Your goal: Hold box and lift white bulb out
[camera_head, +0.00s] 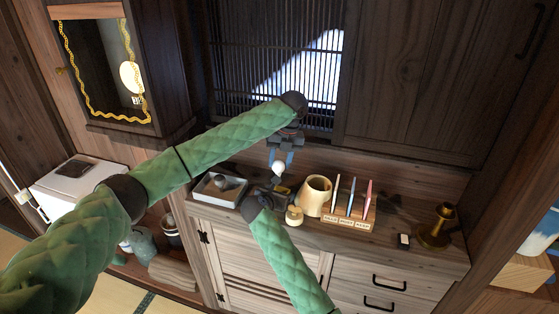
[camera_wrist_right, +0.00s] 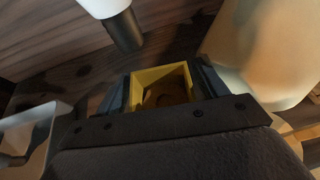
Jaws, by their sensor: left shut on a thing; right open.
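The white bulb (camera_head: 278,168) hangs under my left gripper (camera_head: 280,158), which is shut on it above the cabinet top. In the right wrist view the bulb (camera_wrist_right: 103,6) is at the top, its dark base pointing down, apart from the box and above it. The open-topped yellow box (camera_wrist_right: 162,84) stands between the fingers of my right gripper (camera_wrist_right: 160,92), which is open around it; whether the fingers touch it is unclear. The box (camera_head: 283,189) is small and partly hidden in the head view, beside my right gripper (camera_head: 270,192). The inside of the box looks empty.
A grey tray (camera_head: 205,190) holding a dark object is left of the box. A cream mug (camera_head: 314,196) and a small round yellowish object (camera_head: 294,216) stand close on its right. A wooden pen stand (camera_head: 345,221) and a brass candlestick (camera_head: 436,229) are farther right.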

